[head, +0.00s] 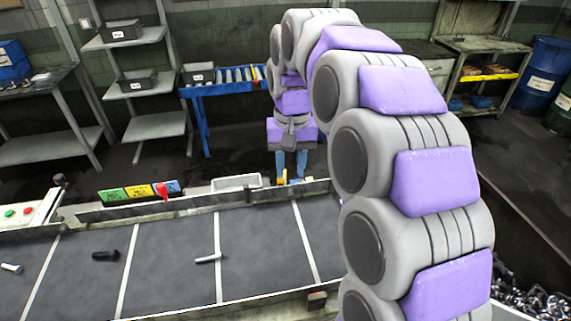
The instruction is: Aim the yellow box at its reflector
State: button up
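My gripper (291,174) points down at the far rail of the conveyor. Its two blue-grey fingers stand apart with a dark gap between them. A small yellow piece (282,178), possibly the yellow box, shows at the tip of the left finger. Another small yellow patch (311,174) shows just right of the right finger. Both are too small to tell their shape or facing. I cannot make out a reflector; my arm covers much of the right side.
The dark conveyor belt (160,268) carries a black bolt (105,255) and silver bolts (208,259). Shelves (135,85) stand behind.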

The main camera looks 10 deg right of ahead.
jog(key=w+r+m+p, duration=0.2)
jog(key=w+m+p, duration=0.15)
jog(key=w, duration=1.15)
jog(key=shift+n+t, duration=0.3)
jog(key=shift+n, duration=0.05)
jog(key=f+b, duration=0.1)
jog(key=f, duration=0.4)
jog(key=f+b, duration=0.1)
jog(key=f, duration=0.4)
jog(key=f+b, duration=0.1)
jog(key=f, duration=0.5)
jog(key=shift+w+d, duration=0.15)
jog(key=shift+d, duration=0.1)
jog(key=shift+d+f, duration=0.3)
jog(key=shift+f, duration=0.2)
jog(key=shift+a, duration=0.1)
